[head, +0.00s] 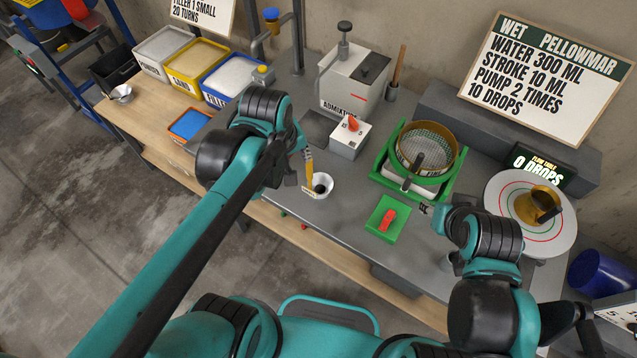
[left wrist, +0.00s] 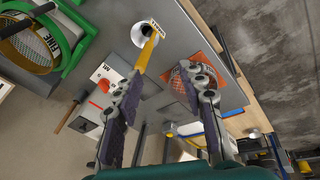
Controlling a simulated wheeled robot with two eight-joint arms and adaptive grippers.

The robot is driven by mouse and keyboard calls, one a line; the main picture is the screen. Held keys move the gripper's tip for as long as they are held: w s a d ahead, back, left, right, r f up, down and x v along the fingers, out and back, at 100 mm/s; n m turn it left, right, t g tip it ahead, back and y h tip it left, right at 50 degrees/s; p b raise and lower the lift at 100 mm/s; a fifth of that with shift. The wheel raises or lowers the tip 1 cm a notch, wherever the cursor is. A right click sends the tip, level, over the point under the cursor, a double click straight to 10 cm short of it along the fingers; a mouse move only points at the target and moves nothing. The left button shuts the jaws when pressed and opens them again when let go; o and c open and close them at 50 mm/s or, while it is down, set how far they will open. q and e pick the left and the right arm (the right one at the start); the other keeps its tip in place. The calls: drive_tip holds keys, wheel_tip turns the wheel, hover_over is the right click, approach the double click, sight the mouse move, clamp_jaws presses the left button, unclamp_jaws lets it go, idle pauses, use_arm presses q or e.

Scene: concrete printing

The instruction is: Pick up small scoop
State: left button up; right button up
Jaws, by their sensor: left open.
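The small scoop (head: 322,183) is a white bowl with a yellow handle, near the front edge of the grey bench top. The left wrist view shows its bowl (left wrist: 145,35) at the top and its handle reaching down toward one finger. My left gripper (head: 297,176) is beside the scoop in the head view. In the left wrist view its fingers (left wrist: 164,78) are spread apart with nothing held; the handle's end is close to the left-hand finger, contact unclear. My right gripper (head: 425,208) hangs near a green tray; its finger opening is too small to tell.
Filler bins (head: 236,74) and a metal scoop (head: 121,93) are on the left wooden bench.

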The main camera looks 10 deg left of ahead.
sight(309, 170)
use_arm(q)
drive_tip(key=w+d+f+n+g, duration=0.1)
drive_tip(key=n, duration=0.1)
drive_tip(key=w+f+n+g, duration=0.1)
drive_tip(key=w+n, duration=0.1)
drive_tip(key=w+d+n+g, duration=0.1)
drive_tip(key=w+n, duration=0.1)
drive_tip(key=shift+w+d+f+n, duration=0.2)
drive_tip(key=shift+d+f+n, duration=0.1)
drive_tip(key=shift+f, duration=0.1)
drive_tip(key=shift+w+d+f+n, duration=0.1)
drive_tip(key=shift+f+n, duration=0.05)
drive_tip(key=shift+n, duration=0.15)
drive_tip(key=shift+f+g, duration=0.25)
drive_tip(key=shift+g, duration=0.05)
drive_tip(key=f, duration=0.2)
drive_tip(key=f+b, duration=0.1)
drive_tip(key=f, duration=0.2)
drive_tip(key=f+b, duration=0.1)
drive_tip(key=f, duration=0.1)
drive_tip(key=shift+a+f, duration=0.25)
clamp_jaws()
